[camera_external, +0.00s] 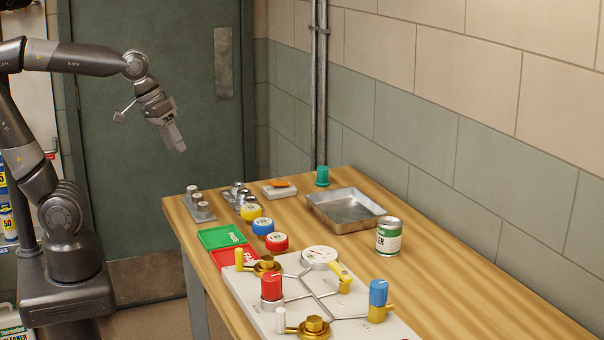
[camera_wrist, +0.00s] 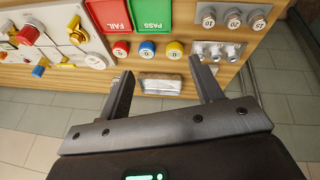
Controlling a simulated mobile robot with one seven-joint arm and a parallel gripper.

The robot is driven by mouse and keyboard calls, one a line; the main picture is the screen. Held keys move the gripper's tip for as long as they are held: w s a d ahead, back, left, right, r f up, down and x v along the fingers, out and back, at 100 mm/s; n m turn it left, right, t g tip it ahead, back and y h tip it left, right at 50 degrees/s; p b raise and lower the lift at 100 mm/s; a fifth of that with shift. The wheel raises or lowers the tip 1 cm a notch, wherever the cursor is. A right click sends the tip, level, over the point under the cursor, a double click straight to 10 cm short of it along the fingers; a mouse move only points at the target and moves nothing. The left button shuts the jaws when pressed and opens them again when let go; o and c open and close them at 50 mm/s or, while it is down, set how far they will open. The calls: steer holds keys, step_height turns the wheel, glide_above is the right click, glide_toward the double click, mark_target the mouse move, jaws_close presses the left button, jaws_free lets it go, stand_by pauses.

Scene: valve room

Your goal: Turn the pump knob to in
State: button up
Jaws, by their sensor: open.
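A pale valve panel (camera_external: 258,302) lies on the wooden table, with metal pipes across it. A red knob (camera_external: 272,287) stands upright on it, and a blue knob (camera_external: 378,293) stands on its right side. I cannot read which knob is the pump's. The wrist view shows the red knob (camera_wrist: 29,34) and blue knob (camera_wrist: 38,71) at upper left. My gripper (camera_external: 178,148) is open and empty, raised beyond the table's left end, well away from the panel; it also shows in the wrist view (camera_wrist: 161,67).
Yellow (camera_external: 251,212), blue (camera_external: 263,226) and red (camera_external: 277,242) capped pieces stand nearby.

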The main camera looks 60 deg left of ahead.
steer(key=w+d+n+g, duration=0.2)
steer(key=w+d+n, duration=0.1)
steer(key=w+d, duration=0.6)
steer(key=n+g+y, duration=0.1)
steer(key=n+g, duration=0.1)
steer(key=n, duration=0.5)
glide_above(271, 275)
step_height(271, 275, down, 7)
steer(key=shift+f, duration=0.2)
step_height(271, 275, down, 11)
steer(key=shift+r, duration=0.2)
steer(key=c, duration=1)
